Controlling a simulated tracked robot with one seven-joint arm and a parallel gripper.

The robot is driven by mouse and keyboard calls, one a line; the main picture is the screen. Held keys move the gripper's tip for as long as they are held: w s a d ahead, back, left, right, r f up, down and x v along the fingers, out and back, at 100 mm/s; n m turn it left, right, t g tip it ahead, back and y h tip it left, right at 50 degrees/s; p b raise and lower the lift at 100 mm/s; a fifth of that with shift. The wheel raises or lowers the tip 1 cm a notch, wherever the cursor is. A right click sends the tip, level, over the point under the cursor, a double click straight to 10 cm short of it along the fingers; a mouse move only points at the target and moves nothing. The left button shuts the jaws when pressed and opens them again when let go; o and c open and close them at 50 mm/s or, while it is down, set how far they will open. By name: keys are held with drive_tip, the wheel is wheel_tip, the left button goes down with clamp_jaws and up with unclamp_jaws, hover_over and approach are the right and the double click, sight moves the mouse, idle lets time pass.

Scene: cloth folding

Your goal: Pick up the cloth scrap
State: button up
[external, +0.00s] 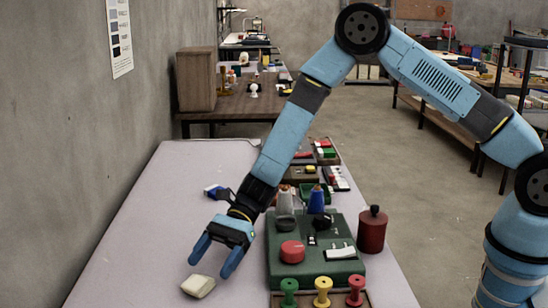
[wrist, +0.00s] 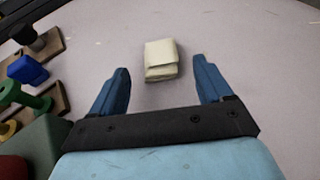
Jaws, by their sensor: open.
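The cloth scrap (external: 198,286) is a small cream-coloured folded piece lying on the pale table. In the external view it is just beyond and below my gripper's fingertips. My gripper (external: 211,262) is open and empty, tilted down over the table near the scrap. In the wrist view the cloth scrap (wrist: 161,60) lies ahead of the fingertips of my gripper (wrist: 163,75), roughly midway between the two blue fingers. Its folded layers show. The fingers do not touch it.
A green box (external: 319,268) with a red knob (external: 292,251) stands right of my gripper. Green, yellow and red spools (external: 322,292) stand in front of it, and a dark red canister (external: 372,230) beside it. The table (external: 130,262) is clear on the left.

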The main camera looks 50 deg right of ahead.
sight(203, 277)
drive_tip(key=x, duration=0.4)
drive_tip(key=shift+f, duration=0.15)
drive_tip(key=shift+d, duration=0.1)
drive_tip(key=c, duration=1)
